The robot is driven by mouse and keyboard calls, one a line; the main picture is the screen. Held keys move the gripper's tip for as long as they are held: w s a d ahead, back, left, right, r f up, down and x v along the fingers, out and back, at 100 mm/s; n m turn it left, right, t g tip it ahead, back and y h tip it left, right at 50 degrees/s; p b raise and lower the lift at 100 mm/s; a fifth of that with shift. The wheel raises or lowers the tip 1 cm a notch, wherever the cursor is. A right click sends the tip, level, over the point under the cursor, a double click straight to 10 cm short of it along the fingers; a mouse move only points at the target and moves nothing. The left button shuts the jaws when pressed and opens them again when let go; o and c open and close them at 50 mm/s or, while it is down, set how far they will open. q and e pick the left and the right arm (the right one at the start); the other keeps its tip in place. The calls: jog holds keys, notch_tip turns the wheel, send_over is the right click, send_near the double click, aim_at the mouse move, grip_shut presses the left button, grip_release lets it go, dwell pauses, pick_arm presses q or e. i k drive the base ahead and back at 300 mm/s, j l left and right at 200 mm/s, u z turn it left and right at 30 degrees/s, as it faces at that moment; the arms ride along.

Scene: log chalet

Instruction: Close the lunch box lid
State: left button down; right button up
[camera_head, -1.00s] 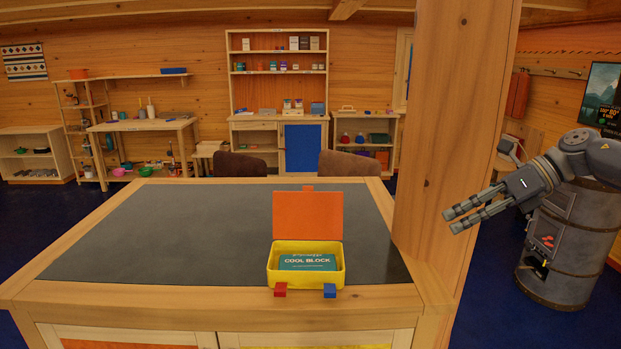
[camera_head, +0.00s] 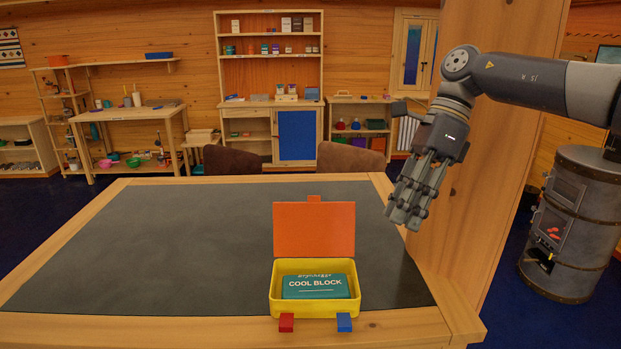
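The lunch box (camera_head: 314,311) stands near the front edge of the table. It is yellow, with a red and a blue latch hanging at its front. Its orange lid (camera_head: 314,230) stands upright at the back, open. A teal block (camera_head: 315,287) marked "COOL BLOCK" lies inside. My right gripper (camera_head: 405,216) points down above the table's right side, to the right of the lid and apart from it. Its fingers look close together, and whether they are open or shut is unclear. I see nothing held in it. My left gripper is not in view.
The dark table top (camera_head: 170,245) is bare to the left of the box. A thick wooden post (camera_head: 485,170) rises at the table's right, close to my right arm. Two brown chairs (camera_head: 350,158) stand behind the table. A metal stove (camera_head: 568,225) is at the right.

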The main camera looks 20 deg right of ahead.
aim_at(316, 228)
jog(key=i, duration=1)
